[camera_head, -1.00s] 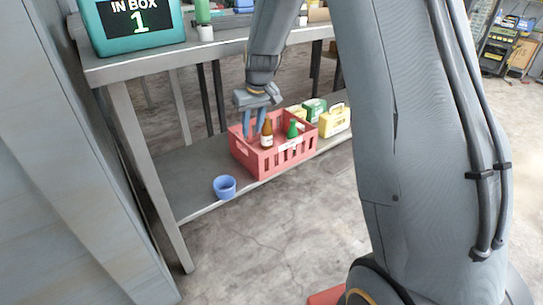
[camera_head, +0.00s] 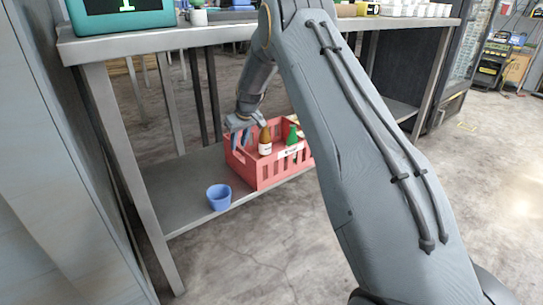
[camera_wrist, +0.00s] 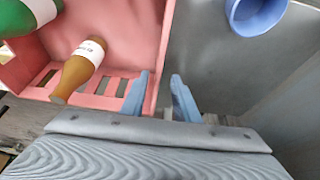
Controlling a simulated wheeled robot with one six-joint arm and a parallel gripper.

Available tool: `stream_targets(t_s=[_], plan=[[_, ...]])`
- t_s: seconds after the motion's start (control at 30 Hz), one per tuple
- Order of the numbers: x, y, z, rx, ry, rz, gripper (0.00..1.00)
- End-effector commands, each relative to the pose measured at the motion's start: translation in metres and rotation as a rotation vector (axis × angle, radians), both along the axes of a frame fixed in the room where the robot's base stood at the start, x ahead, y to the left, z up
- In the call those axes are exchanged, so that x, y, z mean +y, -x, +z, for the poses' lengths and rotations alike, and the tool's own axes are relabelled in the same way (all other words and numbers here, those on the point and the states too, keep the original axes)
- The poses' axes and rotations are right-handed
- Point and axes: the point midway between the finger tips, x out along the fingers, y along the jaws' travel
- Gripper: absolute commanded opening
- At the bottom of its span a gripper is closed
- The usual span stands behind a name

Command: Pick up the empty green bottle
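The green bottle (camera_head: 292,135) stands in the red crate (camera_head: 270,175), to the right of a brown bottle with a white label (camera_head: 265,142). In the wrist view the green bottle (camera_wrist: 22,48) shows only partly, at the upper left edge. My gripper (camera_wrist: 160,76) is open and empty at the crate's end wall. Its fingers appear on either side of that wall, one on the crate's inner side and one on its outer side; contact cannot be told. In the head view my gripper (camera_head: 240,138) is at the crate's left end, left of the brown bottle.
The crate stands on the lower shelf (camera_head: 180,190) of a metal table. A blue cup (camera_head: 219,196) stands on the shelf near its front left corner. The floor in front is clear.

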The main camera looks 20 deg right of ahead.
Motion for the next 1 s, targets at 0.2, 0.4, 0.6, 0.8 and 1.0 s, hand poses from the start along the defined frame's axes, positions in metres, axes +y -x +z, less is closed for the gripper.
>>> stream_targets(t_s=[0.2, 0.4, 0.6, 0.8, 1.0], plan=[[0.002, -0.008, -0.023, 0.001, -0.001, 0.000, 0.28], [0.002, -0.012, -0.037, 0.001, -0.001, -0.001, 0.28], [0.003, -0.021, -0.065, 0.001, -0.001, -0.001, 0.28], [0.004, -0.025, -0.074, 0.000, 0.000, -0.001, 0.28], [0.004, -0.024, -0.073, 0.001, -0.001, -0.001, 0.18]])
